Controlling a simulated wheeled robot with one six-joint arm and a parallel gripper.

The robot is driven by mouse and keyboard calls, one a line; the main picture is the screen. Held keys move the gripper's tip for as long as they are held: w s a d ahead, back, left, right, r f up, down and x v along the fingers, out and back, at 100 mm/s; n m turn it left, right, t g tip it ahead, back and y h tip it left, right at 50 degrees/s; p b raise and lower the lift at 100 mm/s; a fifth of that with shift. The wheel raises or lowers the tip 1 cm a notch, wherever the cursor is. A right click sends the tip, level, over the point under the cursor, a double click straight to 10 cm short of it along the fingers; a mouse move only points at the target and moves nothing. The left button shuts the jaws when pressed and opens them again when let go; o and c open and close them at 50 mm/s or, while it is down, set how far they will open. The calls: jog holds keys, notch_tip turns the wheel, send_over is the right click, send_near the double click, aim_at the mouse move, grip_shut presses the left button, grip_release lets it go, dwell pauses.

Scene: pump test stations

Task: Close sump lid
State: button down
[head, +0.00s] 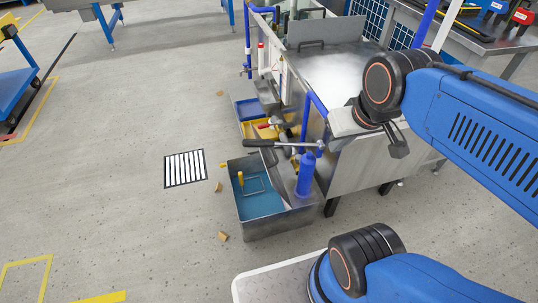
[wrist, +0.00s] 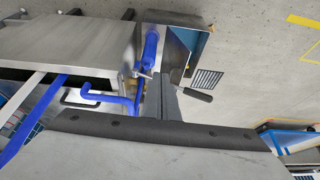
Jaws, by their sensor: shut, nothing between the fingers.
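An open-topped steel sump (head: 240,213) with a blue-green inside stands on the floor beside the steel station (head: 370,175). A yellow piece and a wire frame show inside it. It also shows in the wrist view (wrist: 205,30). An upright steel plate (head: 322,30) with a dark handle stands at the back of the station top; I cannot tell whether it is the sump lid. My gripper (wrist: 172,75) is shut and empty above the station's front side. A lever with a black grip (head: 260,143) lies above the sump, close beyond my fingers (wrist: 197,94).
A blue cylinder (head: 305,177) and blue pipes stand at the sump's right. A blue bin (head: 248,109) and a yellow bin lie behind it. A striped floor mat (head: 185,168) and small brown blocks lie left of it.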

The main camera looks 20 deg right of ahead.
jog(key=w+m+g+y, duration=0.25)
jog(key=w+m, duration=0.65)
jog(key=w, duration=0.9)
jog(key=w+d+f+m+g+y, duration=0.1)
jog(key=w+f+m, duration=0.3)
jog(key=w, duration=0.4)
jog(key=w+f+m+g+y, duration=0.1)
jog(key=w+f+m, duration=0.35)
jog(key=w, duration=0.45)
send_near(262, 148)
jog(key=shift+f, duration=0.3)
jog(key=shift+w+a+f, duration=0.1)
jog(key=shift+a+f, duration=0.2)
jog(key=shift+a, duration=0.55)
jog(key=shift+a+f, duration=0.3)
jog(key=shift+a, duration=0.55)
jog(key=shift+a, duration=0.2)
